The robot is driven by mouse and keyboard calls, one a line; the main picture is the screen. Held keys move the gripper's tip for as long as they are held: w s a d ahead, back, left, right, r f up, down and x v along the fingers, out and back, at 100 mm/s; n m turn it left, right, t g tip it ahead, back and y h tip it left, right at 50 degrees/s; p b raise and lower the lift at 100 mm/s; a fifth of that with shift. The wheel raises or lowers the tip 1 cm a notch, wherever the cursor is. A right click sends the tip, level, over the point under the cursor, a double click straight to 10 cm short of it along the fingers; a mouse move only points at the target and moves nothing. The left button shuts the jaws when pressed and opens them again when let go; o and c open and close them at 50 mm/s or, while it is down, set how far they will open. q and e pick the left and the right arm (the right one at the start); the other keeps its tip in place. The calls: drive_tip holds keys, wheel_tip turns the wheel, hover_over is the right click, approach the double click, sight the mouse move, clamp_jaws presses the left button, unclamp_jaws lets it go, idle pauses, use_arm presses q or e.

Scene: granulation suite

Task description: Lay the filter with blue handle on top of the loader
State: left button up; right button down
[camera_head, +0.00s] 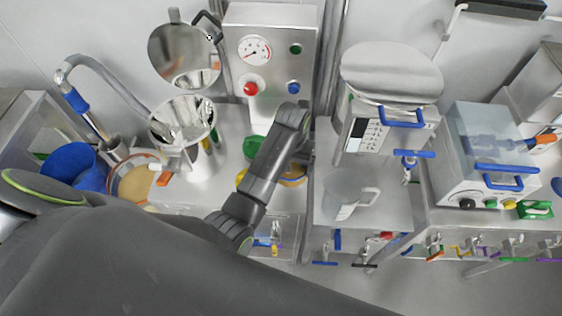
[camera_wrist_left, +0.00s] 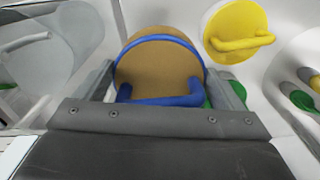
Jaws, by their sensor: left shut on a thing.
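The filter with blue handle (camera_wrist_left: 158,68) has a tan disc, a blue rim and a blue bar handle. It sits between the fingers of my left gripper (camera_wrist_left: 166,82) in the left wrist view, and the gripper is shut on it. In the head view my left arm covers most of the gripper; a tan and blue edge (camera_head: 293,181) shows beside the arm. A shiny steel funnel-shaped vessel (camera_head: 183,120) with its round lid raised stands to the left, apart from the arm. It may be the loader, but I cannot tell for sure. My right gripper is not in view.
A yellow-handled disc (camera_wrist_left: 235,28) lies close to the held filter. A clear jug (camera_head: 342,195) stands right of my arm. A filter with orange handle (camera_head: 135,186) and a blue bowl (camera_head: 74,163) are at left. A control panel (camera_head: 270,55) rises behind.

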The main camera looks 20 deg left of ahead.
sight(288, 176)
use_arm(q)
drive_tip(key=f, duration=0.2)
drive_tip(key=shift+s+f, duration=0.35)
drive_tip(key=shift+f, duration=0.05)
drive_tip(key=shift+s+f, duration=0.35)
drive_tip(key=shift+f, duration=0.35)
drive_tip(key=shift+w+f+p, duration=0.1)
drive_tip(key=shift+f+p, duration=0.2)
drive_tip(key=f, duration=0.3)
drive_tip(key=shift+w+f, duration=0.2)
drive_tip(key=shift+f, duration=0.3)
drive_tip(key=shift+s, duration=0.1)
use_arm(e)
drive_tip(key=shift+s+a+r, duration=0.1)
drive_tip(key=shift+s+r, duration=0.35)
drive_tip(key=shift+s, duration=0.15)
